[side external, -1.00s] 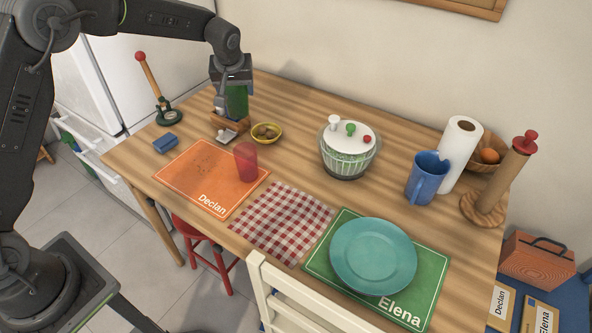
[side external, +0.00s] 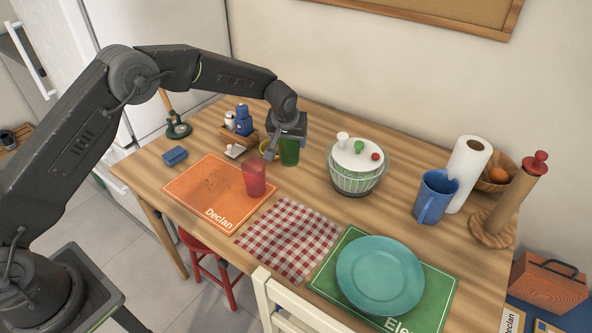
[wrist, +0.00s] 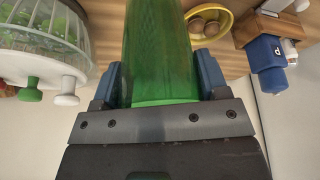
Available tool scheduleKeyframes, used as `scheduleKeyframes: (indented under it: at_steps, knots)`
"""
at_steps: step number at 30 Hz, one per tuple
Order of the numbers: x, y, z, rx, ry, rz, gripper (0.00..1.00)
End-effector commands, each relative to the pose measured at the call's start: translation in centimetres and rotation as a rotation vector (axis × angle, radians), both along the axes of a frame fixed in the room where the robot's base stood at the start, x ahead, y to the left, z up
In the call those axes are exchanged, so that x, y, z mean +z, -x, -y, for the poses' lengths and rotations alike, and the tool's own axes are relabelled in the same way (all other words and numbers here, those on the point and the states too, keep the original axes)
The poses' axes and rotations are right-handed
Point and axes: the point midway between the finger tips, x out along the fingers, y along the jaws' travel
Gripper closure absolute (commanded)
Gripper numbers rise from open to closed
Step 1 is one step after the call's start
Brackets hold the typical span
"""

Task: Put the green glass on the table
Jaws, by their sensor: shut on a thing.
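The green glass (side external: 289,153) is upright between the fingers of my gripper (side external: 287,139), over the back part of the wooden table (side external: 310,192). Its base is at or just above the table top; I cannot tell whether it touches. In the wrist view the green glass (wrist: 160,45) fills the space between the two blue-grey fingers of my gripper (wrist: 158,84), which are shut on its sides. My gripper hides part of the glass in the side view.
A yellow bowl (side external: 265,151) is close to the left of the glass. A red glass (side external: 254,178) stands on the orange mat (side external: 195,188). A salad spinner (side external: 356,178) is to the right. A wooden caddy (side external: 246,138) with bottles is behind left.

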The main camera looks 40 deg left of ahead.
Motion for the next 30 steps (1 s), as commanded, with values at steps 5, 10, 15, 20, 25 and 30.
scheduleKeyframes:
  at_steps: [5,10,15,20,25,30]
  knots:
    - [-2.8,0.0,0.0,0.001,0.001,0.001,0.62]
    - [-3.9,-0.1,0.0,0.000,0.000,0.001,0.62]
    - [-6.3,0.0,0.0,0.001,0.001,-0.001,0.62]
    - [-7.1,-0.1,0.0,0.001,0.001,0.004,0.62]
    - [-7.1,-0.1,0.0,0.001,0.000,0.003,0.62]
    - [-7.4,0.0,0.0,0.001,0.000,0.002,0.29]
